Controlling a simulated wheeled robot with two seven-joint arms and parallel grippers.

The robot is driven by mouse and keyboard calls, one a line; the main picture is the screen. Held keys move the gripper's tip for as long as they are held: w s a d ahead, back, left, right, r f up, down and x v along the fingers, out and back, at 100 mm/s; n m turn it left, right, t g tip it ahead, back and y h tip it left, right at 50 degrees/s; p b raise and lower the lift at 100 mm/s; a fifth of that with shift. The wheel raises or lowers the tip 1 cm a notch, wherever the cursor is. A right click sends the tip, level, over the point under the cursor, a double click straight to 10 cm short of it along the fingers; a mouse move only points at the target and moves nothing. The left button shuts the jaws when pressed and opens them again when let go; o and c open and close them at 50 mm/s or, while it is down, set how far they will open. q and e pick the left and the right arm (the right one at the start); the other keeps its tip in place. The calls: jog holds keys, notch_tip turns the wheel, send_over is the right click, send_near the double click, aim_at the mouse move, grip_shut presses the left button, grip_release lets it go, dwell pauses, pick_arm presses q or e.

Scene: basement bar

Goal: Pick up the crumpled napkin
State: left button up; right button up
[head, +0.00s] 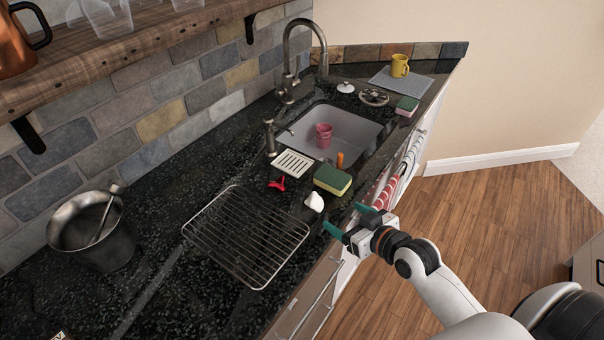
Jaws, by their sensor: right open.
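The crumpled napkin (314,202) is a small white lump on the dark speckled counter (160,210), between the wire rack and the green and yellow sponge. My right gripper (346,218) comes in from the lower right, over the counter's front edge. Its two teal fingertips are spread apart, with nothing between them. The fingertips are just right of the napkin and appear apart from it. My left gripper is not in this view.
A wire rack (246,236) lies left of the napkin. A sponge (332,180), a soap dish (293,163) and a red item (277,184) lie behind it. The sink (350,133) holds a pink cup (323,136). A metal bucket (115,247) stands at left.

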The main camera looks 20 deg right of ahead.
aim_at(321, 205)
jog(key=p+x, duration=0.1)
jog(key=x, duration=0.5)
jog(key=shift+w+f, duration=0.1)
jog(key=shift+w, duration=0.1)
jog(key=p+x, duration=0.1)
jog(key=x, duration=0.3)
jog(key=shift+w+a+f+p, duration=0.2)
jog(key=shift+f+p, duration=0.1)
jog(key=shift+p, duration=0.1)
jog(key=shift+w+f, duration=0.2)
jog(key=shift+w, duration=0.05)
jog(key=shift+s, duration=0.1)
jog(key=shift+c, duration=0.8)
jog(key=c, duration=0.9)
